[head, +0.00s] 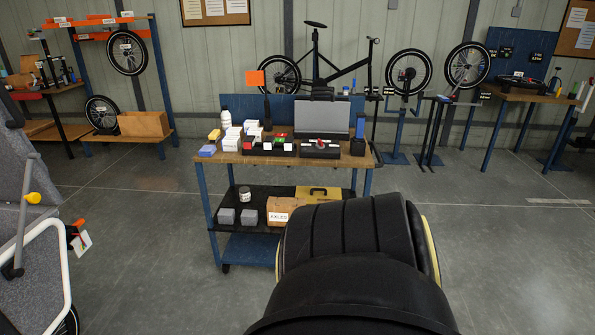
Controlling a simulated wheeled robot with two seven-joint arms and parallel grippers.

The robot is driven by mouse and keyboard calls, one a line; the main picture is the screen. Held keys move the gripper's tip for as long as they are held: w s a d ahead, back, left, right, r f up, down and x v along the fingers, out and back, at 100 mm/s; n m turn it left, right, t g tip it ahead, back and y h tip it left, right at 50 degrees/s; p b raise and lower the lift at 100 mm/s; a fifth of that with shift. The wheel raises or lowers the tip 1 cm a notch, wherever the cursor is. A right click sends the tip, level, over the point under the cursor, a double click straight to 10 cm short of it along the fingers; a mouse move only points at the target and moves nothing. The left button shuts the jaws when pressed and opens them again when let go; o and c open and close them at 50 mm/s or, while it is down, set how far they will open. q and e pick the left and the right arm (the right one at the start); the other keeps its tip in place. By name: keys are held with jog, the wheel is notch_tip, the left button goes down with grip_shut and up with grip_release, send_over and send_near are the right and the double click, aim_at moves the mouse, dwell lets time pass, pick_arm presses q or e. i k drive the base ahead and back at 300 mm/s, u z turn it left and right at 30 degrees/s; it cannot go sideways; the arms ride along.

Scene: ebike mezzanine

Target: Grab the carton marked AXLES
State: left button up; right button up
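The brown carton marked AXLES (284,208) sits on the black middle shelf (240,228) of a blue-framed cart, at the shelf's right part. Its white label faces me. A large black rounded form in the foreground hides the shelf's right end and may cover part of the carton's right side. Neither of my grippers shows in the head view.
The wooden cart top (228,157) is crowded. A grey cargo bike (35,240) stands at left. Floor (140,230) between is clear.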

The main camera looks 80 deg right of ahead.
aim_at(279, 209)
jog(key=z, duration=0.8)
jog(key=i, duration=0.35)
jog(key=z, duration=2)
